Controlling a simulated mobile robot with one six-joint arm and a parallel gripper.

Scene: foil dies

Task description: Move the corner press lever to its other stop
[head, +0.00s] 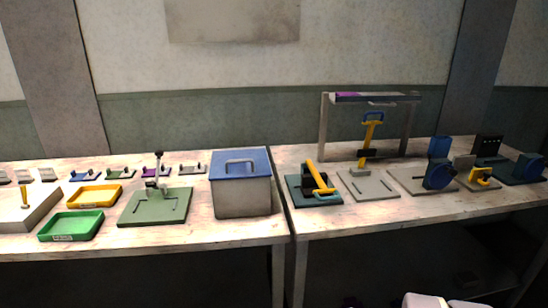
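Several lever devices stand on two tables, and I cannot tell by sight which is the corner press. A yellow lever (318,177) leans over a dark green base (301,198) at the right table's left end. A low yellow handle (481,174) is at the right. My gripper is not in view.
A grey bin with a blue lid (241,183) stands at the left table's right end. Yellow (94,196) and green (72,225) trays lie to its left. A grey frame (325,128) rises behind the levers. Blue devices (440,176) crowd the right table. A narrow gap separates the tables.

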